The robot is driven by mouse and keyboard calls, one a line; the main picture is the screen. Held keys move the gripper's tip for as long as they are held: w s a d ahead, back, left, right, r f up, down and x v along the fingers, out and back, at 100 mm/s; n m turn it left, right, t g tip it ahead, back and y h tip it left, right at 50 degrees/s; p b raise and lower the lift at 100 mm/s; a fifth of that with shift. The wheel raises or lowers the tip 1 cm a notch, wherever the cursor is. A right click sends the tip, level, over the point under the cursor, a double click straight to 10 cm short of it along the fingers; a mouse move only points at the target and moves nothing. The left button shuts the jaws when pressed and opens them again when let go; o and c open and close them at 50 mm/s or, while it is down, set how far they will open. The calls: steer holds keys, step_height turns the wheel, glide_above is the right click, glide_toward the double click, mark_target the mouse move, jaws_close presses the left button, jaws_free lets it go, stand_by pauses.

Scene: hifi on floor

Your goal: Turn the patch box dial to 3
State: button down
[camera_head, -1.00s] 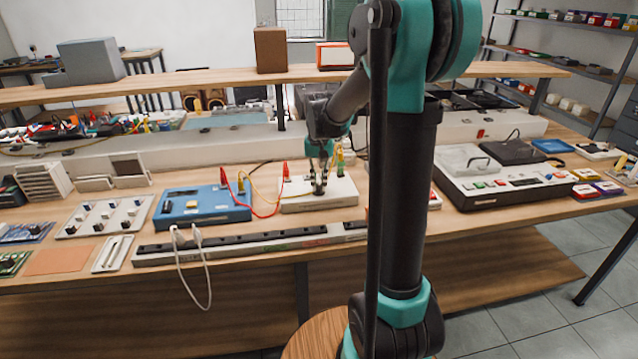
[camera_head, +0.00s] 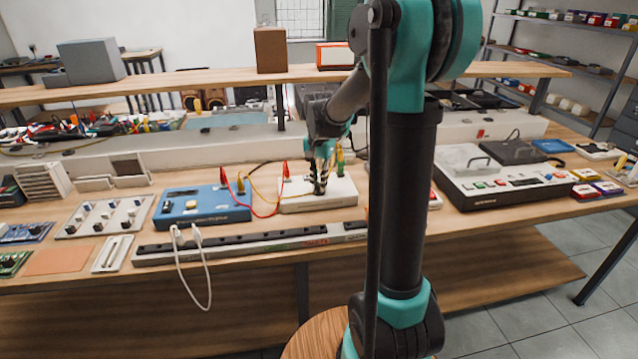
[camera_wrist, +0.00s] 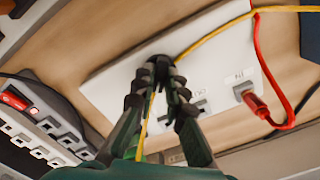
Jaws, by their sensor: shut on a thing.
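The white patch box (camera_head: 340,196) stands on the bench with red and yellow plugs and leads at its back edge. My gripper (camera_head: 320,188) points down over the middle of its top. In the wrist view my gripper (camera_wrist: 162,72) has its fingertips closed together on a small dark dial (camera_wrist: 160,62) on the white patch box (camera_wrist: 110,92). The fingers hide most of the dial, and its pointer and numbers cannot be read. A yellow lead passes behind the fingers.
A blue box (camera_head: 203,206) stands to the left, joined by red and yellow leads. A long power strip (camera_head: 250,243) lies in front. A red plug (camera_wrist: 258,104) sits in the patch box's "IN" socket. A larger white device (camera_head: 500,190) stands to the right.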

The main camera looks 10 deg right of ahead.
mark_target(319, 185)
steer(key=c, duration=1.6)
jaws_free()
steer(key=shift+o, duration=0.2)
steer(key=shift+r, duration=0.1)
step_height(319, 185, up, 12)
